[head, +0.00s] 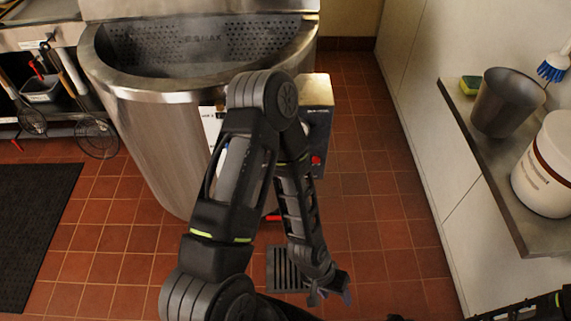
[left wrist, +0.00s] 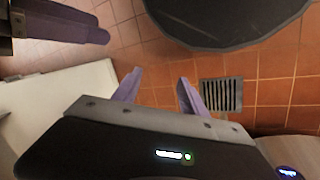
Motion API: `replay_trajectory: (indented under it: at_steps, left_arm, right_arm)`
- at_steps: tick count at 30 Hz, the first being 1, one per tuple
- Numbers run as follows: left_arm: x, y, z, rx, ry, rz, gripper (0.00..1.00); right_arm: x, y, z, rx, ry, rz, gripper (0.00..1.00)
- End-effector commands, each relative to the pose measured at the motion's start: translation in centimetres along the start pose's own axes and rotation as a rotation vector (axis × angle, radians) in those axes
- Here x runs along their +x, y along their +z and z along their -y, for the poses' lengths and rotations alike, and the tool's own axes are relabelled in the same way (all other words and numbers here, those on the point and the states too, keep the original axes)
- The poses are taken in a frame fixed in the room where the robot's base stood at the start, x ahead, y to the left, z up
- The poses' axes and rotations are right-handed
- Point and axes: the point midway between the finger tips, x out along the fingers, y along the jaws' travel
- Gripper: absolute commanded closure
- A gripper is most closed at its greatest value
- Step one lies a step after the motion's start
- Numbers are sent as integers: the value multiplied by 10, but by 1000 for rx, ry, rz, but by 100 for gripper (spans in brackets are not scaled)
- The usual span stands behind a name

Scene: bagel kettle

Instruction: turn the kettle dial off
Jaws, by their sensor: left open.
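The steel kettle (head: 150,130) stands at the upper middle of the head view, with steam over its perforated inside. Its control box (head: 318,92) is on its right side, with a small red part low on its edge. My left arm covers much of the box's front, and I cannot make out the dial. My left gripper (head: 330,296) is low near the floor, away from the box. In the left wrist view it (left wrist: 158,92) is open and empty. Purple fingers of my right gripper (left wrist: 75,28) show at the upper left there; their opening is unclear.
A floor drain grate (head: 287,270) lies beside my left gripper. A shelf (head: 505,190) at right holds a metal pot (head: 505,103) and a white tub (head: 545,165). A black mat (head: 35,230) lies at left. The tiled floor right of the kettle is clear.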

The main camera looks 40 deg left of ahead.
Motion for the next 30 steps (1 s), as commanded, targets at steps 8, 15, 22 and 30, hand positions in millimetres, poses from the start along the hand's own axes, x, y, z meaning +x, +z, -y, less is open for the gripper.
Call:
replay_trajectory:
  at_steps: [8, 15, 22, 30]
  left_arm:
    - [-40, -188, 76, -170, 40, -253, 40]
    - [-156, -286, 217, -315, -136, -456, 40]
    - [-200, -297, 258, -365, -211, -504, 40]
    - [-198, -297, 257, -363, -209, -502, 40]
  right_arm:
    - [46, 0, -18, -1, 1, -1, 64]
    - [73, 0, -29, -2, 1, -2, 64]
    - [76, 0, -30, -3, 1, -3, 64]
    - [75, 0, -30, -3, 1, -3, 64]
